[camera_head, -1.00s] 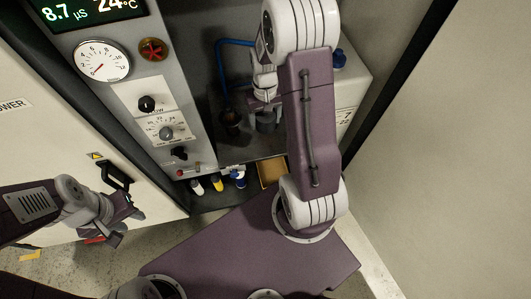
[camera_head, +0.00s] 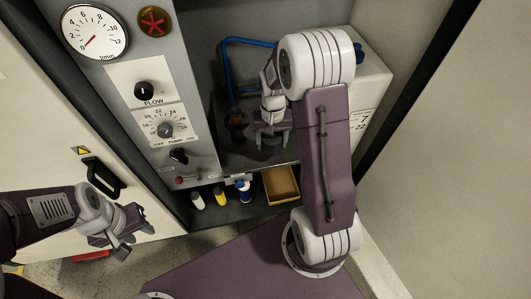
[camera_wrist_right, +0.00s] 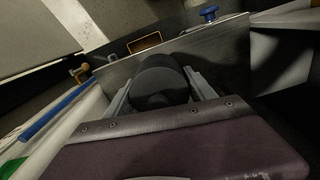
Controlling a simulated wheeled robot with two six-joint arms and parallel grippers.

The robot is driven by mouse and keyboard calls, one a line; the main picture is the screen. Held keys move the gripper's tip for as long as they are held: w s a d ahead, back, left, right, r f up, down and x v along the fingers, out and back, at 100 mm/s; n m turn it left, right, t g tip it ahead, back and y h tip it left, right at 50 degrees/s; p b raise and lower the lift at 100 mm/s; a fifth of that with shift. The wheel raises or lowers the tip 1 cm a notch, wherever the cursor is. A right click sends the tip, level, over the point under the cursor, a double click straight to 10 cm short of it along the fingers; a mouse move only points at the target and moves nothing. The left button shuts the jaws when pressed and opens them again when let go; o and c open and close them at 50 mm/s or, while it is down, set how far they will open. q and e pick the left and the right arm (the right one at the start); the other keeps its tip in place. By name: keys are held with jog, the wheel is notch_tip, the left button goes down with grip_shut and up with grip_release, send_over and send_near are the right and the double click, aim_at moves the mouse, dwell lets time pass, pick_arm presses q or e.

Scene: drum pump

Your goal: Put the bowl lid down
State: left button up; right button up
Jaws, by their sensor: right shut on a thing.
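My right gripper (camera_head: 272,127) reaches into the cabinet recess. In the right wrist view, the gripper (camera_wrist_right: 163,90) is shut on a dark grey rounded piece, which I take to be the bowl lid (camera_wrist_right: 158,82). In the head view, the lid (camera_head: 268,143) shows dark below the fingers, over the grey shelf; I cannot tell whether it touches the shelf. A dark brownish bowl-like part (camera_head: 237,120) stands just left of the gripper. My left gripper (camera_head: 122,243) hangs by the white door at lower left, away from the lid; its fingers are unclear.
A blue hose (camera_head: 226,70) runs down the recess's left side. A control panel (camera_head: 160,98) with a gauge and knobs flanks it. Below the shelf are several small bottles (camera_head: 220,196) and an open tan box (camera_head: 282,185). A white box (camera_head: 368,90) stands right.

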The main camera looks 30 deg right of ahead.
aim_at(265, 149)
jog(key=shift+w+a+f, duration=0.7)
jog(key=shift+w, duration=0.25)
notch_tip(265, 149, down, 4)
jog(key=b, duration=0.2)
jog(key=shift+f+b, duration=0.15)
jog(key=shift+b, duration=0.2)
jog(key=shift+r, duration=0.2)
jog(key=shift+f, duration=0.2)
jog(key=o, duration=1.4)
